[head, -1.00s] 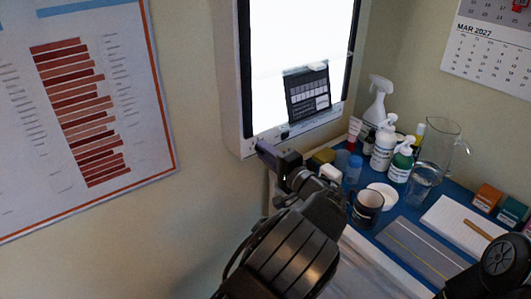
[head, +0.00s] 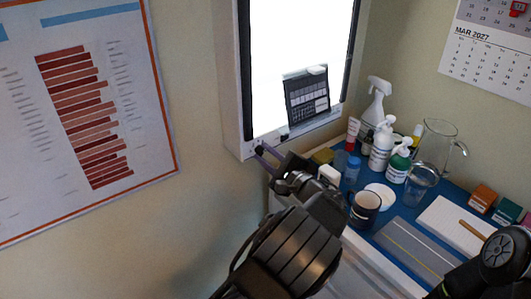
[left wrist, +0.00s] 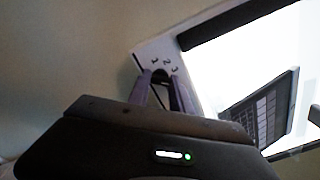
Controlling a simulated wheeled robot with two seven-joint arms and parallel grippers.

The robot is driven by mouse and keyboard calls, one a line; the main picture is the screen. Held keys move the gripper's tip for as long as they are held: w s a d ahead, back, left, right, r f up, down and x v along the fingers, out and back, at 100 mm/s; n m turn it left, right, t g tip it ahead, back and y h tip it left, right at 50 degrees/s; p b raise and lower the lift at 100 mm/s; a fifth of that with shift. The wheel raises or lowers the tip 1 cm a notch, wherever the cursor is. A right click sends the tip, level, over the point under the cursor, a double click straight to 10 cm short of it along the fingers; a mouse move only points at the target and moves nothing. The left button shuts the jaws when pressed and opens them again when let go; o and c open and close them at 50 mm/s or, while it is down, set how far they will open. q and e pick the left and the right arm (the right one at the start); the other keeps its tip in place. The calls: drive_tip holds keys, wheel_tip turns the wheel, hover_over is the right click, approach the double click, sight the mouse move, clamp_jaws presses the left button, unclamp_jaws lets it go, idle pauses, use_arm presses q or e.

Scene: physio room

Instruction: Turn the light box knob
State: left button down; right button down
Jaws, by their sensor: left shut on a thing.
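The light box (head: 300,45) hangs on the wall in the head view, its panel glowing white. It also shows in the left wrist view (left wrist: 232,62). Its dark knob (left wrist: 160,76) is at the lower left corner of the frame, below small dark marks, mostly hidden by my fingers. My left gripper (head: 262,151) reaches up to that corner. In the left wrist view its two purple-grey fingers (left wrist: 160,80) are shut on the knob, one on each side. I cannot read the knob's setting. My right gripper is not in view.
A dark card (head: 307,97) leans on the light box's lower edge. Below right, a blue-topped surface holds a mug (head: 364,208), bottles, a spray bottle (head: 377,100), a glass jug (head: 437,145) and small boxes. A chart (head: 85,110) hangs on the wall at left.

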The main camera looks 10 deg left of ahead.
use_arm(q)
drive_tip(key=shift+f, duration=0.1)
idle(0.3)
drive_tip(key=c, duration=1.2)
unclamp_jaws()
drive_tip(key=shift+o, duration=0.2)
drive_tip(key=b+v, duration=0.1)
drive_tip(key=v, duration=0.7)
drive_tip(key=shift+w, duration=0.1)
